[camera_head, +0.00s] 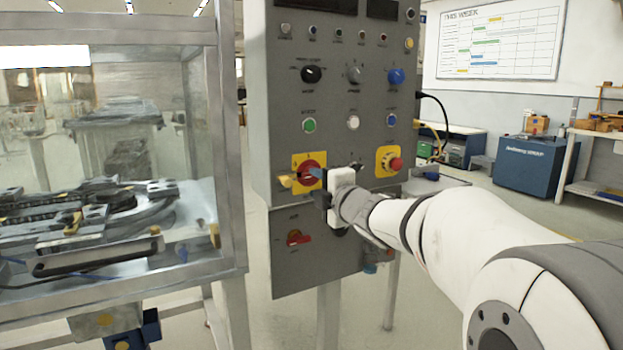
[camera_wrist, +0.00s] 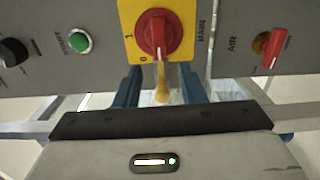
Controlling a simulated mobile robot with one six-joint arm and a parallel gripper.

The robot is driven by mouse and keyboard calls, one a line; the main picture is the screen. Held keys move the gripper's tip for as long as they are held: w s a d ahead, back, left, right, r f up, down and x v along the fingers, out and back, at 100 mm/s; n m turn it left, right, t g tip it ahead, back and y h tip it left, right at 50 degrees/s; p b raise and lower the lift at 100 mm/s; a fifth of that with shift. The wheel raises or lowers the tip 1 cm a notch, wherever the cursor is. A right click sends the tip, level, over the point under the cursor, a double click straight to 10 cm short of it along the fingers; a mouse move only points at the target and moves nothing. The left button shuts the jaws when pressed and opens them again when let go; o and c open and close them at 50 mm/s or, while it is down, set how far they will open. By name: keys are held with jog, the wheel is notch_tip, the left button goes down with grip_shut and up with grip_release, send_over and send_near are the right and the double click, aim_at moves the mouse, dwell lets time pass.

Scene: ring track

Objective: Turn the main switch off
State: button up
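The main switch (camera_head: 313,170) is a red knob on a yellow plate on the grey control panel. In the wrist view the main switch (camera_wrist: 158,35) shows close, labelled MAIN, with 1 to its left and 0 at its lower left. Its handle lies along the picture's up-down line, turned off the 1 mark. A yellow-orange tab (camera_wrist: 162,88) sticks out below it. My gripper (camera_head: 318,180) is in front of the switch. In the wrist view my gripper (camera_wrist: 160,88) has its blue fingers apart, one either side of the tab. Contact cannot be told.
The red AIR switch (camera_head: 299,238) sits below the main switch. A red emergency button (camera_head: 395,164) is on the right, and a green START button (camera_head: 309,126) is above. A glass-walled machine (camera_head: 110,160) stands close on the left. Floor is open at the right.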

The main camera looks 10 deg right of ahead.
jog(key=v, duration=0.3)
jog(key=shift+p, duration=0.3)
